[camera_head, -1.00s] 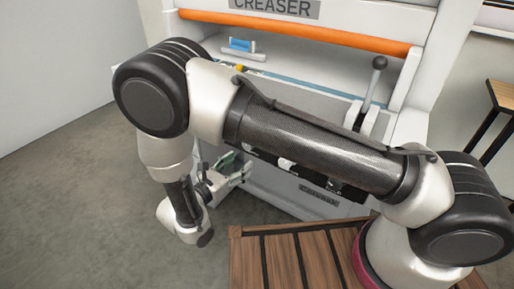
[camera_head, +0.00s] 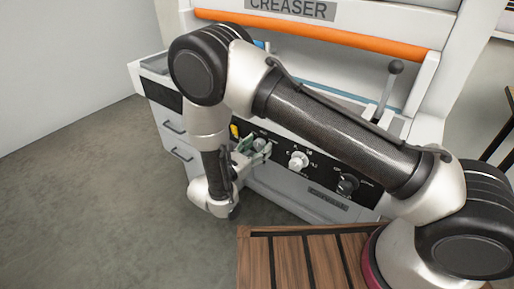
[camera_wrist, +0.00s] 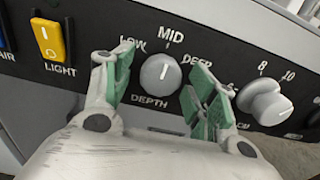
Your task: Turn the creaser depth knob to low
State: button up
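The creaser depth knob (camera_wrist: 160,75) is a round grey dial in the wrist view, with LOW, MID and DEEP marked around it and DEPTH below. Its white mark points up at MID. My gripper (camera_wrist: 160,80) is open, with its green-padded fingers on the left and right of the knob and a gap on each side. In the head view my gripper (camera_head: 252,150) is at the left part of the creaser's black control panel (camera_head: 323,165), and the depth knob (camera_head: 260,144) shows beside the fingers.
A yellow LIGHT switch (camera_wrist: 50,42) is left of the depth knob. A white numbered knob (camera_wrist: 263,101) is close on the right. A black knob (camera_head: 347,185) is farther right. A lever (camera_head: 388,88) stands on the creaser, and a slatted wooden platform (camera_head: 290,262) lies in front.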

jog(key=c, duration=1)
jog(key=shift+n, duration=0.4)
jog(key=n, duration=0.5)
jog(key=shift+n, duration=0.3)
jog(key=n, duration=0.5)
jog(key=shift+n, duration=0.3)
jog(key=o, duration=1)
